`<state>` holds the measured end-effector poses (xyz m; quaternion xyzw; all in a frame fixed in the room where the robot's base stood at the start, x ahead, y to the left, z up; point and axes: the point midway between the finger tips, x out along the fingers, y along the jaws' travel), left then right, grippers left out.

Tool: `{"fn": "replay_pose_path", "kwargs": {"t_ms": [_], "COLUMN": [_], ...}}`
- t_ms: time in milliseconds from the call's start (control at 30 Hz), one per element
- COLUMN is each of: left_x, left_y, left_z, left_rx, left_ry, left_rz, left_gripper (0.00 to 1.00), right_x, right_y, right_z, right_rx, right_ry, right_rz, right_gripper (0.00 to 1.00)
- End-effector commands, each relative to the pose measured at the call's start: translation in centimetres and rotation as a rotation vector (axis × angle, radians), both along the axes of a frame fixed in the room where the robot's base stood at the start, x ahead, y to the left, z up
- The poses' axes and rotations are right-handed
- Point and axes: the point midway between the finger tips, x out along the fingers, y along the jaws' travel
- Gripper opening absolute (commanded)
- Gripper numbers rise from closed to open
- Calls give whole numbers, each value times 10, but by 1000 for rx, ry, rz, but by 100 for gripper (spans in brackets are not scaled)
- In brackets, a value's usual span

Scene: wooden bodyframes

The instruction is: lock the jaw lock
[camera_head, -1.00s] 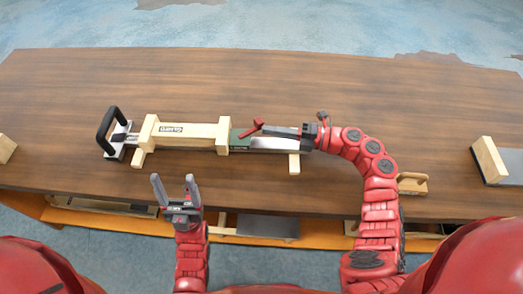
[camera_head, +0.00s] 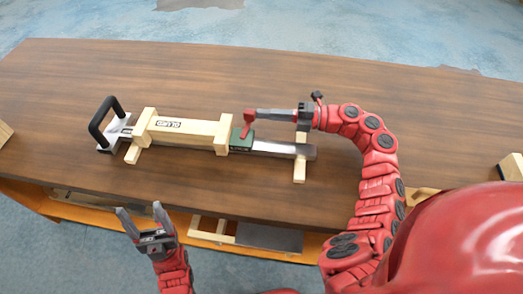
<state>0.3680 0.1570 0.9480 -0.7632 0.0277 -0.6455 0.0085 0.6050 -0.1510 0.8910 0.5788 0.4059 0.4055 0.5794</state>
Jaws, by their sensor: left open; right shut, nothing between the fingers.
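The wooden bodyframe (camera_head: 185,130) lies across the table, with a metal bar (camera_head: 280,149) running out to its right. The jaw lock is a green block (camera_head: 241,144) on the bar with a red lever (camera_head: 247,124), which stands roughly upright. My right gripper (camera_head: 259,113) is shut and reaches in from the right. Its tips are at the top of the red lever; I cannot tell whether they touch it. My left gripper (camera_head: 143,217) is open and empty, in front of the table's near edge, well away from the jaw lock.
A black handle (camera_head: 103,120) on a metal plate stands at the frame's left end. A wooden crosspiece (camera_head: 300,160) supports the bar's right side. Other wooden parts (camera_head: 511,166) lie at the right edge. A shelf under the table holds boards (camera_head: 268,238). The back of the table is clear.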

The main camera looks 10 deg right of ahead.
Motion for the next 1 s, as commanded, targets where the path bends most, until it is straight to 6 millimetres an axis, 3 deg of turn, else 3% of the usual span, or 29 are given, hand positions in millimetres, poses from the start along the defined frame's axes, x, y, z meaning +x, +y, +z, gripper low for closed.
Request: {"fn": "replay_pose_path", "kwargs": {"t_ms": [333, 1000], "left_x": [0, 0], "left_y": [0, 0], "left_z": [-14, -15], "left_rx": [0, 0], "left_ry": [0, 0], "left_rz": [0, 0], "left_gripper": [69, 69], "right_x": [11, 13], "right_y": [6, 8], "right_z": [-1, 0], "right_rx": [1, 1], "right_ry": [1, 0], "right_rz": [-3, -2], "right_gripper": [0, 0]}}
